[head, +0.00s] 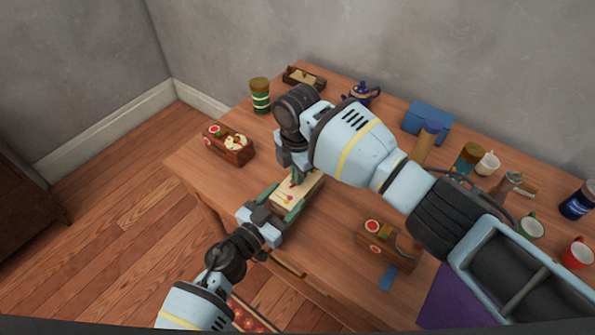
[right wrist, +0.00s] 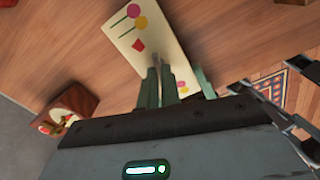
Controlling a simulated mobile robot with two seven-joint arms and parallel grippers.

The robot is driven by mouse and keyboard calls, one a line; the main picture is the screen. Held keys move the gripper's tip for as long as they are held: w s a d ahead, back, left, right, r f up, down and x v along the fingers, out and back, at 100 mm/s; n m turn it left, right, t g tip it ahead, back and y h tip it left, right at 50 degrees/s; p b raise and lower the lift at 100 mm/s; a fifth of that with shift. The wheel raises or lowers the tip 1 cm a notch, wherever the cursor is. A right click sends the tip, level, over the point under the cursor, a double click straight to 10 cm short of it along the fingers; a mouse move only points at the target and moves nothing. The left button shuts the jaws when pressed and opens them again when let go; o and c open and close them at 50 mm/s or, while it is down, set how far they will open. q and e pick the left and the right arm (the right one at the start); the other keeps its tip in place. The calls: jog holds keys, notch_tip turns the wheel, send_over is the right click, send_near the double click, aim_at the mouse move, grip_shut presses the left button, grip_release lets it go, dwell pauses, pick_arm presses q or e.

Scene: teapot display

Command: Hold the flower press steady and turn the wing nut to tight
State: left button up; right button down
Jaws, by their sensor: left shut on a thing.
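The flower press (head: 312,187) is a small cream board with printed flowers, lying near the table's front left edge. In the right wrist view its printed top (right wrist: 143,38) shows at the upper middle. My left gripper (head: 288,200) is shut on the press from the front, with a green finger along each long side. My right gripper (head: 294,177) points down over the press. In the right wrist view its green fingers (right wrist: 160,87) are close together against the board's near part. I cannot make out the wing nut; my right fingers may hide it.
A wooden box (head: 229,145) stands left of the press, and another (head: 385,249) to its right. A green-striped jar (head: 260,95), blue teapot (head: 360,95) and blue box (head: 427,121) stand behind. Mugs, including a red one (head: 577,252), are at the far right.

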jog(key=m, duration=0.6)
jog(key=shift+a, duration=0.1)
jog(key=m, duration=0.6)
jog(key=shift+w+m, duration=0.2)
jog(key=shift+m, duration=0.2)
jog(key=m, duration=1.3)
jog(key=shift+w+d+r, duration=0.1)
jog(key=shift+w+d, duration=0.05)
jog(key=shift+d, duration=0.15)
jog(key=c, duration=1.6)
grip_release()
